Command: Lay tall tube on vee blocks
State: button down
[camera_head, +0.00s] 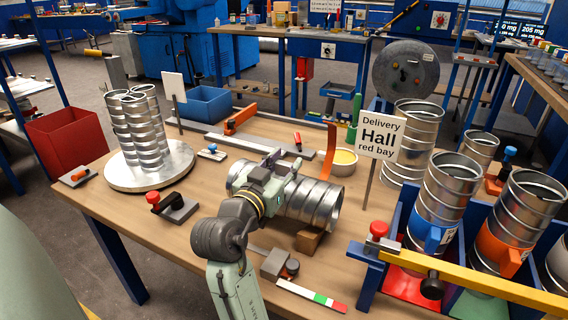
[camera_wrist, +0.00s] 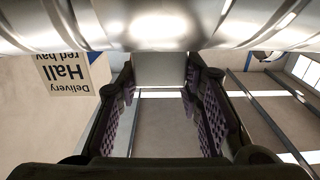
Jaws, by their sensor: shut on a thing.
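A silver ribbed tube (camera_head: 313,202) lies level across the middle of the wooden bench, its open end to the right. My gripper (camera_head: 268,180) is shut on it from above, near its left half. In the wrist view the tube (camera_wrist: 150,25) crosses the top of the picture, and my two fingers (camera_wrist: 165,105) show with dark textured pads. A brown wooden vee block (camera_head: 309,241) is under the tube's right end; I cannot tell whether they touch. Any other vee block is hidden behind the tube and my arm.
A turntable (camera_head: 120,180) with several upright tubes stands left. A blue rack (camera_head: 371,285) with tubes and a yellow bar is at right. A delivery sign (camera_head: 382,138), a bowl (camera_head: 341,168) and an orange strip (camera_head: 328,150) stand behind; a grey block (camera_head: 274,263) and a striped bar (camera_head: 311,296) lie in front.

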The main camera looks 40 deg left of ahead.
jog(key=shift+f+b, duration=0.5)
jog(key=shift+f, duration=0.1)
jog(key=c, duration=1.3)
grip_release()
jog(key=shift+r, duration=0.1)
jog(key=shift+c, duration=0.2)
jog(key=o, duration=0.3)
jog(key=v, duration=1.2)
